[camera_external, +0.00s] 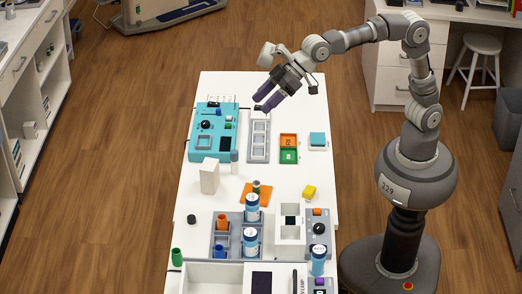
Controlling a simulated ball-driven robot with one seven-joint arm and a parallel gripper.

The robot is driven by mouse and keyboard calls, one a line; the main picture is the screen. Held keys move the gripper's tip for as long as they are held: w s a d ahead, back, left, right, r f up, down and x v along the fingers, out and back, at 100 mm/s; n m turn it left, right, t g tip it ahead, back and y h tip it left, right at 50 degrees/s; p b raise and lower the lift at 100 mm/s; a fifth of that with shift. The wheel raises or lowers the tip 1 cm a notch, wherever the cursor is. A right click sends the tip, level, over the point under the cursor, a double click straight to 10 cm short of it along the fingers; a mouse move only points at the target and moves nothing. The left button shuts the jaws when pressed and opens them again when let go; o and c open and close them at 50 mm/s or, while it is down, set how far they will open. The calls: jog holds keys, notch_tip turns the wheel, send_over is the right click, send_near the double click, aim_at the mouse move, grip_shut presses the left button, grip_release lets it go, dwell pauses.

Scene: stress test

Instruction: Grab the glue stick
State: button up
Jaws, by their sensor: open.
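My gripper (264,101) has purple fingers and is open and empty. It hangs above the far part of the white table (217,86), apart from the things on it. I cannot tell for sure which thing is the glue stick. Similar upright cylinders are a slim grey-and-blue one (234,162) near the middle, and blue-and-white ones (251,208) at the grey trays, another (249,241) below it, and one (317,259) at the near right. A small green cylinder (176,257) stands at the near left edge.
The far left end is mostly clear.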

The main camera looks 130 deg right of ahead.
jog(key=s+d+f+m+g, duration=0.1)
jog(key=d+f+m+g, duration=0.1)
jog(key=d+f, duration=0.6)
jog(key=s+d+f+m+g, duration=0.1)
jog(key=d+f+g, duration=0.1)
jog(key=d+f, duration=0.65)
jog(key=m+g+p, duration=0.1)
jog(key=m+g, duration=0.1)
jog(key=g, duration=0.1)
send_over(232, 161)
jog(key=s+a, duration=0.2)
jog(key=s, duration=0.1)
notch_tip(232, 161, down, 19)
jog(key=b+x, duration=0.1)
jog(key=x, duration=0.1)
jog(key=b+x, duration=0.1)
jog(key=x, duration=0.2)
jog(key=b+x, duration=0.1)
jog(key=x, duration=0.1)
jog(key=shift+w+d+f, duration=0.15)
jog(key=shift+d+f, duration=0.1)
jog(key=shift+d, duration=0.25)
jog(key=shift+r, duration=0.1)
jog(key=c, duration=1)
jog(key=shift+c, duration=0.2)
jog(key=shift+r, duration=0.1)
